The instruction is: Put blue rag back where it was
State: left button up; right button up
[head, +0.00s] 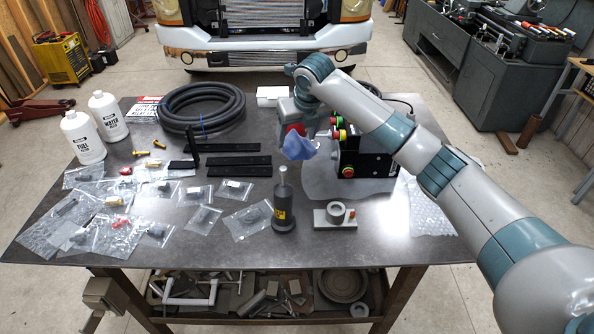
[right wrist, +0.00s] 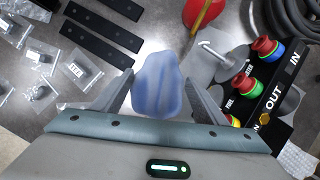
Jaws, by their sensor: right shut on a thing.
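The blue rag (head: 299,148) is a small crumpled cloth, hanging below my right gripper (head: 295,131) over the middle of the table, left of the black control box. My right gripper is shut on the rag. In the right wrist view the rag (right wrist: 158,84) is bunched between the two fingers of the gripper (right wrist: 157,98), with bare table showing beyond it. The gripper and rag appear above the tabletop, though the exact height is hard to tell. My left gripper is not in view.
The black control box (head: 366,158) with colored buttons stands close right of the rag. A coiled hose (head: 201,108), black bars (head: 238,171), a dark bottle (head: 284,205) and a grey fixture (head: 335,217) surround it. Bagged parts and white jugs (head: 83,138) fill the left.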

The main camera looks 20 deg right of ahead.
jog(key=shift+f, duration=0.4)
notch_tip(320, 180, down, 4)
jog(key=shift+f+p, duration=0.25)
jog(key=shift+p, duration=0.85)
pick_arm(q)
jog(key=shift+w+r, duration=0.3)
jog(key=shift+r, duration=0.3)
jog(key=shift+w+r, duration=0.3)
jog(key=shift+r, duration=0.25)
pick_arm(e)
jog(key=shift+w+f, duration=0.1)
jog(key=shift+f, duration=0.4)
jog(key=shift+f+p, duration=0.7)
jog(key=shift+f, duration=0.85)
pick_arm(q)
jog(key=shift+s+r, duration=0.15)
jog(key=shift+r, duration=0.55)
pick_arm(e)
jog(key=shift+f, duration=0.3)
jog(key=shift+f, duration=0.1)
jog(key=o, duration=0.9)
